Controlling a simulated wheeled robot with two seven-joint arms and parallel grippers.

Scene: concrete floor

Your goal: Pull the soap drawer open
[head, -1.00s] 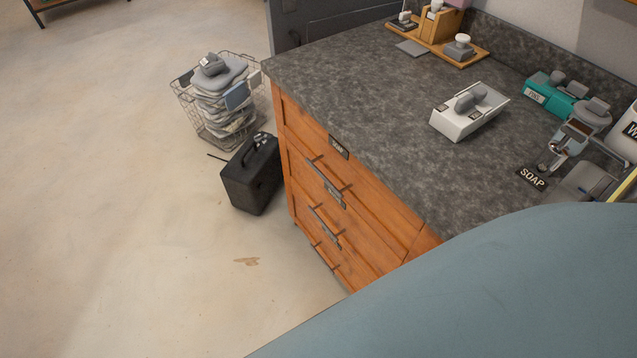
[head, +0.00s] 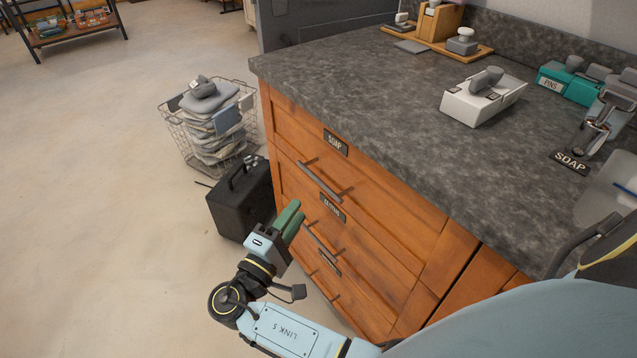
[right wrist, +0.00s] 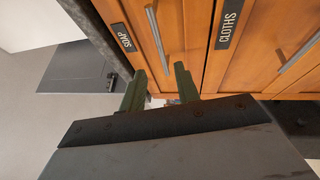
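The soap drawer (head: 292,124) is the top wooden drawer under the dark counter, with a black SOAP label (head: 336,143) and a grey bar handle (head: 320,181). It is shut. My right gripper (head: 291,218) has green fingers and is in front of the drawer fronts, lower than the soap handle and apart from it. In the right wrist view the fingers (right wrist: 160,86) are spread with nothing between them. There the soap handle (right wrist: 158,40) and SOAP label (right wrist: 124,37) lie beyond the fingertips. My left gripper is not in view.
The cloths drawer (head: 331,208) and more drawers lie below. A black case (head: 239,205) and a wire basket (head: 166,130) of folded cloths stand left of the cabinet. The floor at left is clear.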

